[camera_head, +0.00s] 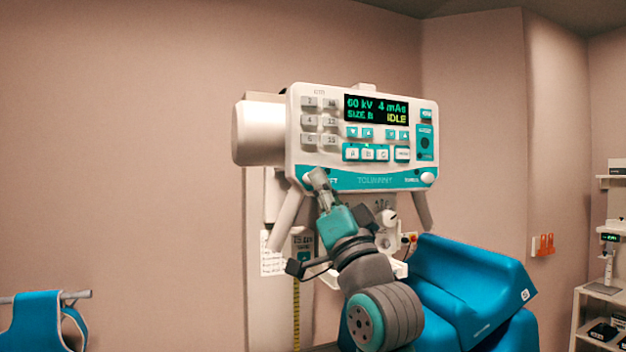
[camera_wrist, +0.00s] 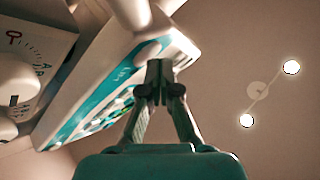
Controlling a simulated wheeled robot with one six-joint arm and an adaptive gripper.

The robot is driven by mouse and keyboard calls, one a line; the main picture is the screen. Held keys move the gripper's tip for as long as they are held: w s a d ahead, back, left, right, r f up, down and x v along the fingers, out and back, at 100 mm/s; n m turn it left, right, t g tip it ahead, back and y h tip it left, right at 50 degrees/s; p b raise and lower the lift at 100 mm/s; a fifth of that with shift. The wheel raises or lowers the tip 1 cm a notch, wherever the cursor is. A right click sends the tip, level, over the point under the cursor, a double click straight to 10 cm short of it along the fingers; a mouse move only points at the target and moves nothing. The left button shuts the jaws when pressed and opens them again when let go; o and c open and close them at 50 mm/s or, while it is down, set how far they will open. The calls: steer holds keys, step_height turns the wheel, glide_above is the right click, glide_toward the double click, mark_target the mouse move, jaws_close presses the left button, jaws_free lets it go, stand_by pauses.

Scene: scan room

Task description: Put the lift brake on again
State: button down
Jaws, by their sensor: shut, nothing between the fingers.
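The tube-head console (camera_head: 362,180) hangs on its column, with a teal strip along its lower edge. At the strip's left end is a white knob (camera_head: 309,181), partly hidden by my gripper, beside a label of which "FT" shows. My gripper (camera_head: 318,176) is shut and empty, its fingertips pointing up at this corner. In the wrist view my gripper (camera_wrist: 159,68) has its fingertips together, close to a white knob (camera_wrist: 147,52) on the console's edge. I cannot tell whether they touch it. A matching white knob (camera_head: 427,178) sits at the strip's right end.
The display (camera_head: 377,108) reads 60 kV, 4 mAs, IDLE. Two grey handles (camera_head: 286,219) (camera_head: 423,211) slope down from the console. A blue padded chair (camera_head: 470,285) stands below right, and shelves (camera_head: 603,290) at far right.

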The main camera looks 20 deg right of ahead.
steer(key=shift+s, duration=0.55)
steer(key=shift+s, duration=0.15)
steer(key=s, duration=0.4)
steer(key=shift+s, duration=0.4)
stand_by(0.5)
